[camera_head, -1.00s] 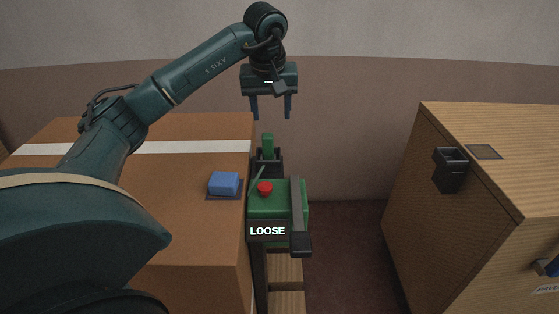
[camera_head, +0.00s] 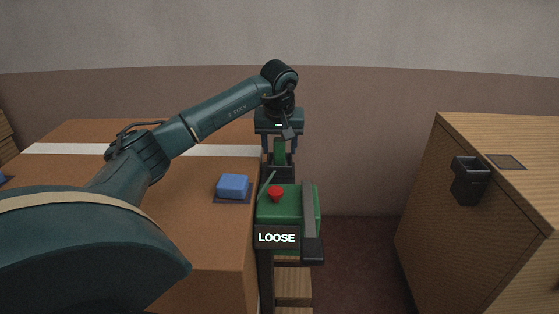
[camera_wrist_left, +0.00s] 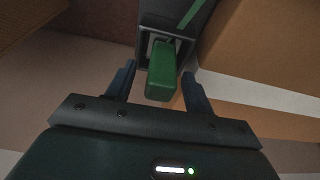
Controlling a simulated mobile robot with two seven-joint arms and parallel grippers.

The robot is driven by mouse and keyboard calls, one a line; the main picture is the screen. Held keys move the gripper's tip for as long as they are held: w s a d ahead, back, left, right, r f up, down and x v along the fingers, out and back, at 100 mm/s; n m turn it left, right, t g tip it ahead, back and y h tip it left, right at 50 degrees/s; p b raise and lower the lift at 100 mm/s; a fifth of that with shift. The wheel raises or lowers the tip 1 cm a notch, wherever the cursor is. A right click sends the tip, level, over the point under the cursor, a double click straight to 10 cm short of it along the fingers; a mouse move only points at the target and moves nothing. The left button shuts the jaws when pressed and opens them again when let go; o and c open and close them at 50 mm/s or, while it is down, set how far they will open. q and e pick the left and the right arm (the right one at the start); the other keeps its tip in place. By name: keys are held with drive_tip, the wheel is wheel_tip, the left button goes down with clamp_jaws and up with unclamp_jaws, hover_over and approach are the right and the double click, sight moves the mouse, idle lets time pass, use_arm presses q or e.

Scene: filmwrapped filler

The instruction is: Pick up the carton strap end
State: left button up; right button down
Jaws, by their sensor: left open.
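The green strap end (camera_head: 279,149) stands upright out of a dark holder (camera_head: 281,172) behind the green strapping tool (camera_head: 286,205), beside the big brown carton. My left gripper (camera_head: 280,150) is open, pointing down, with its fingers on either side of the green strap end. In the left wrist view the green strap end (camera_wrist_left: 161,72) lies between the open blue-grey fingers of my left gripper (camera_wrist_left: 157,90), with gaps showing on both sides. My right gripper is not in view.
The brown carton (camera_head: 190,230) with a white band fills the left, with a blue block (camera_head: 233,186) on top. The tool has a red button (camera_head: 276,194) and a "LOOSE" sign (camera_head: 277,238). A wooden cabinet (camera_head: 480,220) with a black box (camera_head: 470,180) stands right, beyond a floor gap.

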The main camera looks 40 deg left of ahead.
use_arm(q)
drive_tip(key=shift+f, duration=0.25)
drive_tip(key=shift+c, duration=0.4)
drive_tip(key=shift+r, duration=0.1)
clamp_jaws()
